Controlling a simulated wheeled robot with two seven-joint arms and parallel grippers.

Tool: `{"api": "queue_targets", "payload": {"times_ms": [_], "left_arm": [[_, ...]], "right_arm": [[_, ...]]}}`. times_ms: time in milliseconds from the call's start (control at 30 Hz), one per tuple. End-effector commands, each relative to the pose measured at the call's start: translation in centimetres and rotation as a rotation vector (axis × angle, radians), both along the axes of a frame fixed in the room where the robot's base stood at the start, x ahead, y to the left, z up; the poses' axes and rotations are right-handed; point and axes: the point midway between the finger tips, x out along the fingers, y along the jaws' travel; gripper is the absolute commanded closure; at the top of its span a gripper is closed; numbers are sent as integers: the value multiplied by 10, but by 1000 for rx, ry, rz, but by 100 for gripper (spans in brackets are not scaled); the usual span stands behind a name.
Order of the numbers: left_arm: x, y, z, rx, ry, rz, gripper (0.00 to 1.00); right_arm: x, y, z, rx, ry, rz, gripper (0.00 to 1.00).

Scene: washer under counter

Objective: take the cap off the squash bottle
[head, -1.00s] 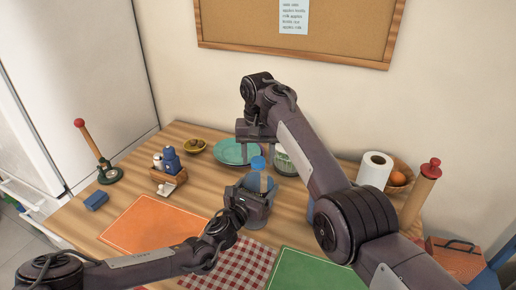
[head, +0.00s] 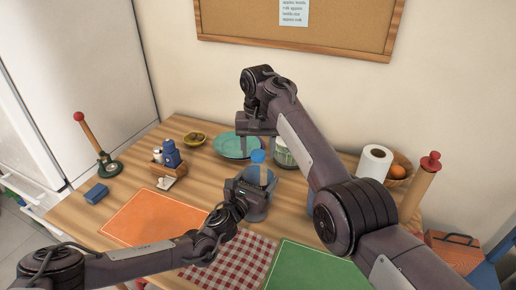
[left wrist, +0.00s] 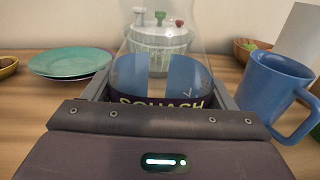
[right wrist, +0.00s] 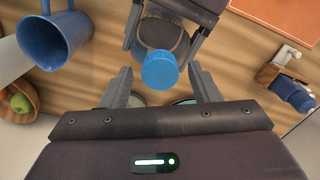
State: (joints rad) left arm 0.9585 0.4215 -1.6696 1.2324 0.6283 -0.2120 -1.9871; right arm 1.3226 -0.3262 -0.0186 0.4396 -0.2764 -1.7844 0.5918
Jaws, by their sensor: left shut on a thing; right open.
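The squash bottle (left wrist: 160,75) is clear with a dark band reading SQUASH. It stands upright on the table between the fingers of my left gripper (left wrist: 165,95), which is shut on its body. Its blue cap (right wrist: 160,70) is on top and also shows in the head view (head: 258,156). My right gripper (right wrist: 160,90) is open and points down above the bottle, its fingers apart on either side of the cap, with no contact that I can make out. In the head view the right gripper (head: 265,145) is near the cap, and the bottle's lower part is partly hidden by my left gripper.
A blue mug (right wrist: 55,40) stands close beside the bottle. A teal plate (left wrist: 70,62) and a lidded container (left wrist: 158,40) are behind it. A paper roll (head: 374,164) and fruit bowl (head: 398,172) stand at the right. The orange mat (head: 155,217) at the left is clear.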

Motion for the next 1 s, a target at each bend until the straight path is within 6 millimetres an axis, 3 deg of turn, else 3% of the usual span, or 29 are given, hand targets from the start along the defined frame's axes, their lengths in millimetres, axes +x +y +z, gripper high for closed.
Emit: {"api": "queue_targets", "payload": {"times_ms": [167, 400, 667, 700, 833, 1000], "left_arm": [[0, 0, 0, 1, 0, 0, 85], [0, 0, 0, 1, 0, 0, 85], [0, 0, 0, 1, 0, 0, 85], [0, 0, 0, 1, 0, 0, 18], [0, 0, 0, 0, 0, 0, 1], [0, 0, 0, 0, 0, 0, 0]], "right_arm": [[0, 0, 9, 0, -1, 0, 44], [0, 0, 41, 0, -2, 0, 44], [0, 0, 45, 0, 0, 0, 44], [0, 0, 45, 0, 0, 0, 44], [0, 0, 45, 0, 0, 0, 44], [0, 0, 45, 0, 0, 0, 44]]}}
